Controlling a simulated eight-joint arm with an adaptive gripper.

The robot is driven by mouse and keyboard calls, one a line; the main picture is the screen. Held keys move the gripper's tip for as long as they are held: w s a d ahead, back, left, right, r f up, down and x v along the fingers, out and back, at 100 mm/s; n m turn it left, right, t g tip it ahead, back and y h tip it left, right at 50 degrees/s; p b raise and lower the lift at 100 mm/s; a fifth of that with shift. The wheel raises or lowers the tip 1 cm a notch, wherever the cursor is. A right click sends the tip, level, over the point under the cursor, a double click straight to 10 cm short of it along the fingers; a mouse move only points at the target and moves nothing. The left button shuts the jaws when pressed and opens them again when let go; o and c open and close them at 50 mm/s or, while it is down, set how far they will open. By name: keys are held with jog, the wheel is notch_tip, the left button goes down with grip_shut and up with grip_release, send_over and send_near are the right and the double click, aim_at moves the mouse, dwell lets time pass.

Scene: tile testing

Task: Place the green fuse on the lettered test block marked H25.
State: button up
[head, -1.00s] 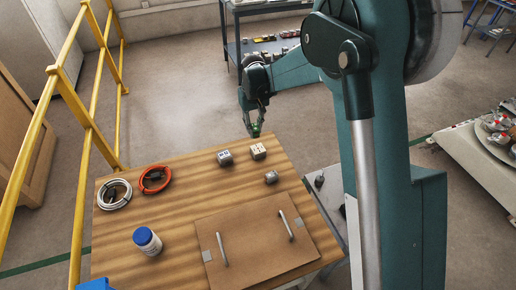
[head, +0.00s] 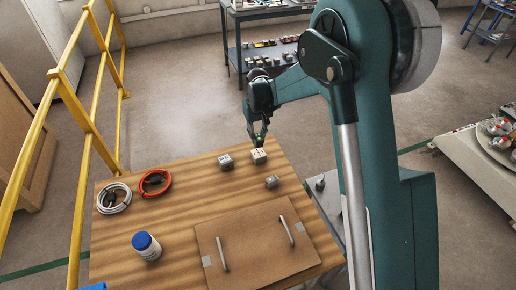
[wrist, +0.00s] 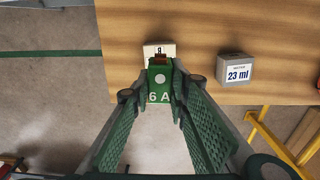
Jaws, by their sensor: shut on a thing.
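My gripper (head: 259,142) is shut on the green fuse (wrist: 159,82), which is marked "6 A" in the wrist view. The fuse is just a small green spot in the head view. My gripper points down, at the far edge of the table by a cream block (head: 259,157). In the wrist view the fuse partly covers the cream block (wrist: 153,49); one dark character shows on it, the rest is hidden. I cannot tell if they touch. A grey block (head: 226,162) stands left of it, labelled "23 ml" in the wrist view (wrist: 236,71). No H25 mark is readable.
A small grey block (head: 271,182) stands nearer. A brown panel with two handles (head: 250,245), a blue-capped jar (head: 147,246), and red (head: 155,182) and white (head: 114,198) cable coils lie on the wooden table (head: 185,215). A yellow railing (head: 90,130) runs along the left.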

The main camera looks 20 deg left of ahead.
aim_at(258, 152)
jog(key=shift+f, duration=0.85)
jog(key=shift+f, duration=0.15)
jog(key=shift+f+b, duration=0.4)
jog(key=shift+f, duration=1.35)
jog(key=shift+f, duration=0.15)
jog(key=o, duration=0.9)
notch_tip(258, 152, up, 12)
jog(key=shift+r+p, duration=0.2)
jog(key=shift+p, duration=0.7)
